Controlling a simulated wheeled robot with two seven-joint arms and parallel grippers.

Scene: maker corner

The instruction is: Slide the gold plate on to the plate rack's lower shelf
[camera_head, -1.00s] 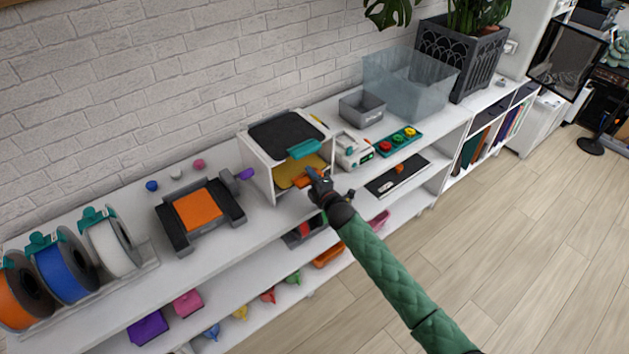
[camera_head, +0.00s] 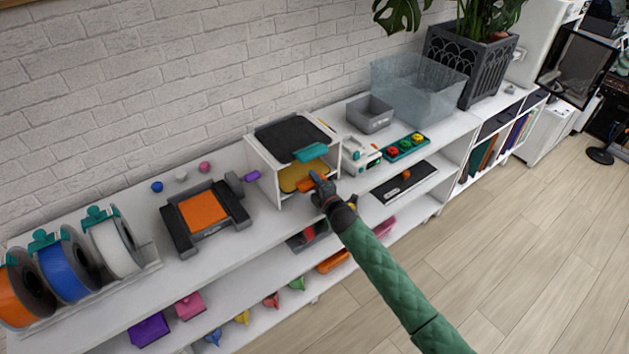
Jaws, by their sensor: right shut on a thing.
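The white plate rack (camera_head: 264,170) stands on the top of the long white shelf unit, against the brick wall. A dark plate (camera_head: 290,134) with a teal handle (camera_head: 310,152) lies on its upper level. The gold plate (camera_head: 293,178) is inside the rack's lower opening, with its orange handle (camera_head: 308,184) at the front. My right gripper (camera_head: 318,185) is shut on the orange handle at the rack's open front. The gripper and the rack's walls hide part of the plate, and I cannot tell how it rests at the back. My left gripper is out of view.
Left of the rack are a grey device with an orange plate (camera_head: 198,210) and several filament spools (camera_head: 112,247). To the right are a white device (camera_head: 362,154), a teal button panel (camera_head: 405,147), a grey bin (camera_head: 370,114) and a clear bin (camera_head: 415,88).

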